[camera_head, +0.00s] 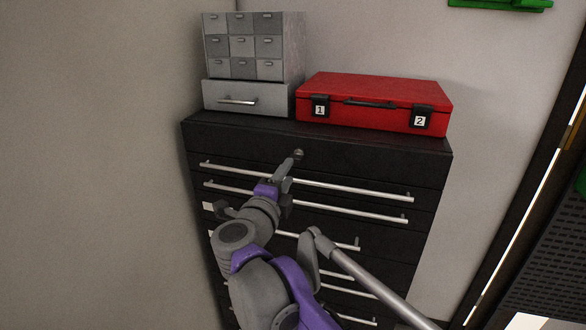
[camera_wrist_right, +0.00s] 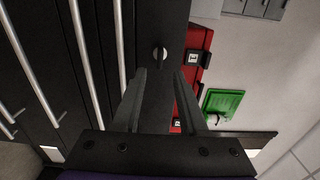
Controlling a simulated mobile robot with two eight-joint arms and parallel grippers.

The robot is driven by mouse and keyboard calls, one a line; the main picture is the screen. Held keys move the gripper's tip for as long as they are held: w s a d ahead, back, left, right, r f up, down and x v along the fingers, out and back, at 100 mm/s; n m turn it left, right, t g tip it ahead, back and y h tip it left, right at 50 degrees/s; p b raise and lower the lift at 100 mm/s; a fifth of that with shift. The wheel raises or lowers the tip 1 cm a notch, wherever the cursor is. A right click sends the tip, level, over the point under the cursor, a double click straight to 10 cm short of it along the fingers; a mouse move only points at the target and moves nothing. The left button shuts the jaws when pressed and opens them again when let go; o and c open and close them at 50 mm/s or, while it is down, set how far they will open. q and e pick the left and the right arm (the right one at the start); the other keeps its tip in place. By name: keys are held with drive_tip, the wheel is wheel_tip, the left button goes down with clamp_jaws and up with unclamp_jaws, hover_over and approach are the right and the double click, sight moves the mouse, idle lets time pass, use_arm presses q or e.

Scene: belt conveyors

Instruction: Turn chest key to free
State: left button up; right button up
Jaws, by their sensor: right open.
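The black chest (camera_head: 320,140) of drawers stands against the wall with long silver handles. Its key or lock (camera_head: 299,153) is a small round metal piece in the top panel, above the upper drawer handle. In the right wrist view the lock (camera_wrist_right: 160,53) shows as a silver round piece with a dark slot or key. My right gripper (camera_head: 292,168) is just below and in front of the lock, apart from it in the wrist view. Its two fingers (camera_wrist_right: 160,75) are open, with the lock beyond the tips and between them. My left gripper is not in view.
A red case (camera_head: 375,90) with tags 1 and 2 lies on top of the chest. A grey small-drawer cabinet (camera_head: 245,95) stands left of it. Long drawer handles (camera_head: 350,190) stick out below the lock, near my right arm. A dark perforated panel (camera_head: 560,255) is at the right.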

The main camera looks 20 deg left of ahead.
drive_tip(key=s, duration=0.4)
drive_tip(key=shift+w, duration=0.1)
drive_tip(key=s+d+f+n+g+y, duration=0.3)
drive_tip(key=d+f+n+y, duration=0.5)
drive_tip(key=d+n, duration=0.5)
drive_tip(key=s+d+f+n+g+h, duration=0.2)
drive_tip(key=s+d+f+g+h, duration=0.1)
drive_tip(key=s+d+f, duration=0.7)
drive_tip(key=s+d+f+n+g+h, duration=0.3)
drive_tip(key=s+d+f+g, duration=0.3)
drive_tip(key=s+d+f, duration=0.5)
wheel_tip(320, 180, down, 5)
drive_tip(key=shift+s+d+f+n+g+h, duration=0.25)
drive_tip(key=shift+d+h, duration=0.2)
drive_tip(key=shift+h, duration=0.25)
